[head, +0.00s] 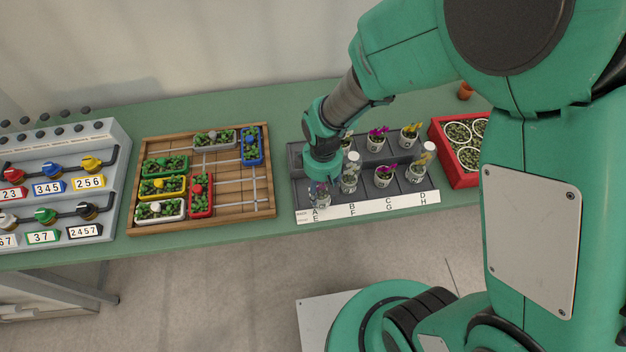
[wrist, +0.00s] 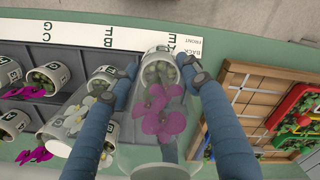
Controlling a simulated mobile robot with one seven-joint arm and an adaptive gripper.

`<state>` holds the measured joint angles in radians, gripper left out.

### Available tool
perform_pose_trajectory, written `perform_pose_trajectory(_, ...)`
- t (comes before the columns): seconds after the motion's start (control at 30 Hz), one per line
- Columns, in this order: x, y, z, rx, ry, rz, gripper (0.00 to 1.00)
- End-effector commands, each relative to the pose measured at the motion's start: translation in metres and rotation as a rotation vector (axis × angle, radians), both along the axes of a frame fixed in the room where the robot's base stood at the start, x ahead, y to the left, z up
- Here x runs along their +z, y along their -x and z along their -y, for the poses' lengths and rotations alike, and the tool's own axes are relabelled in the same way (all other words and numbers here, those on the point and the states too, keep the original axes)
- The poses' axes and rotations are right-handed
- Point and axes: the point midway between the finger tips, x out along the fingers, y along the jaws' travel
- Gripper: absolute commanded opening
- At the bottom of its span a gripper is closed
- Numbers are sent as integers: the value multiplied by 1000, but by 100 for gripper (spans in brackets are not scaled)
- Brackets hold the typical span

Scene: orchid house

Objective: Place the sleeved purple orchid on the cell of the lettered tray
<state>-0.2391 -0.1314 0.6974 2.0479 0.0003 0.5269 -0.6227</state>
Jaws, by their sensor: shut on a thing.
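The sleeved purple orchid (wrist: 160,108) is in a clear sleeve between my gripper's fingers (wrist: 160,70), which are shut on it from both sides. In the head view my gripper (head: 322,172) is over the left end of the dark lettered tray (head: 300,186). The held orchid's clear sleeve (head: 319,196) shows below it at the front-left cell, by the letters A and E. Whether the pot touches the cell floor I cannot tell. The letter strip (head: 370,207) runs along the tray's front. My gripper and wrist hide the back-left part of the tray.
A sleeved pale-flowered orchid (head: 350,174) stands close to the right of my gripper. Several other potted orchids (head: 384,176) fill cells farther right. A wooden planter frame (head: 267,208) lies to the left, and a red tray (head: 444,158) of pots to the right.

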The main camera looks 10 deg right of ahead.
Motion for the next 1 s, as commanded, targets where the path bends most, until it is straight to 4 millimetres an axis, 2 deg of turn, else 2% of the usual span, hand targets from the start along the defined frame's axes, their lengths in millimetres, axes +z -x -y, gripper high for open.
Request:
perform_pose_trajectory(0.2, -5, -40, -9, 0, 0, 0, 16)
perform_pose_trajectory(0.4, -6, -60, -14, 0, 0, 0, 16)
perform_pose_trajectory(0.8, -6, -63, -14, 0, 0, 0, 16)
perform_pose_trajectory(1.0, -22, -63, -14, 0, 0, -1, 16)
